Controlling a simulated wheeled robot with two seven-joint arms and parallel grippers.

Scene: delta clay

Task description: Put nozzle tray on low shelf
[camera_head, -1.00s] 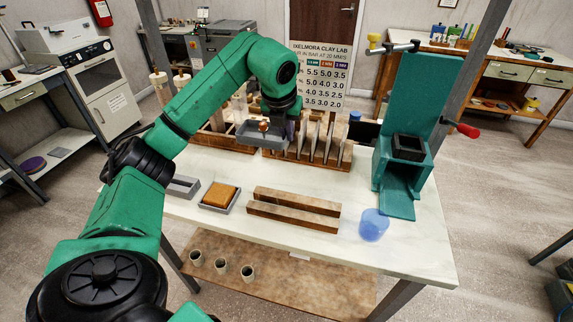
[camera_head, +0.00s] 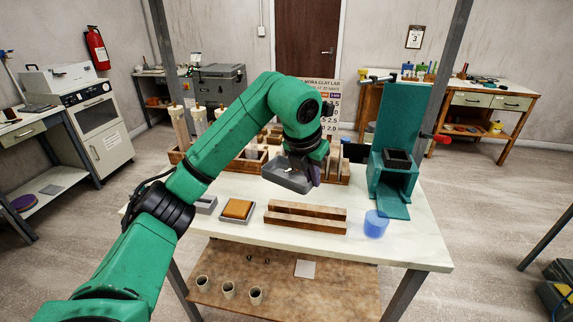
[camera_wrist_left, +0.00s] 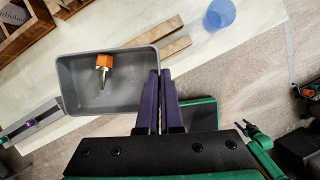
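The grey nozzle tray (camera_head: 284,184) is held above the table top, behind the wooden bars. In the left wrist view the tray (camera_wrist_left: 72,92) holds one metal nozzle with an orange end (camera_wrist_left: 103,66). My left gripper (camera_head: 313,174) is at the tray's right side. Its purple fingers (camera_wrist_left: 159,75) are closed together on the tray's wall. The low shelf (camera_head: 330,296) is a brown board under the table, below the tray. A small green arm part with a dark claw-like end (camera_wrist_left: 250,133), likely my right gripper, shows in the left wrist view; its opening is unclear.
Several small cups, including one (camera_head: 228,288), stand at the shelf's front left. A pale square (camera_head: 305,268) lies behind its bare right part. On the table are wooden bars (camera_head: 305,217), a blue cup (camera_head: 375,224) and a teal press (camera_head: 393,170). The table edge overhangs the shelf.

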